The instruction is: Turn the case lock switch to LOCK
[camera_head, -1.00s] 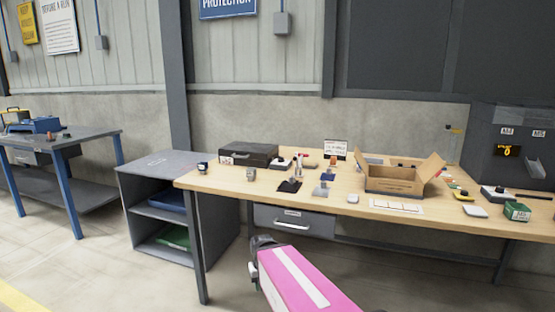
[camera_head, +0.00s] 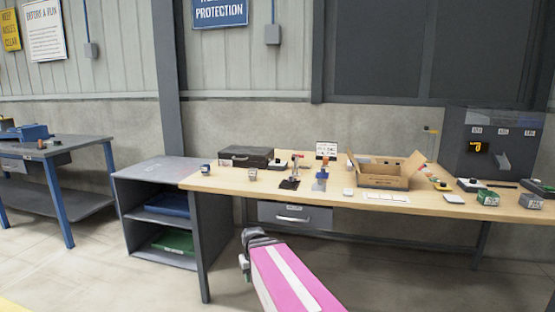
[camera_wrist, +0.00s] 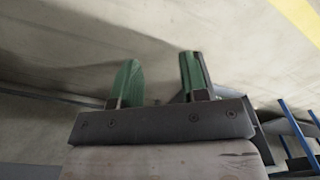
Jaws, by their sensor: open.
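A dark case (camera_head: 246,156) lies shut at the back left of the wooden workbench. It is small in the head view, and I cannot make out its lock switch or that switch's position. My gripper (camera_wrist: 160,82) shows in the wrist view with its two green-lined fingers apart and nothing between them. In the head view my pink arm reaches up from the bottom, and its end is in front of the bench, below the tabletop and well away from the case.
An open cardboard box (camera_head: 384,180) stands on the workbench (camera_head: 330,198), with several small items around it. A grey shelf unit (camera_head: 160,172) with blue and green trays adjoins the bench's left end. A blue-legged table (camera_head: 50,150) stands at far left. Floor between is clear.

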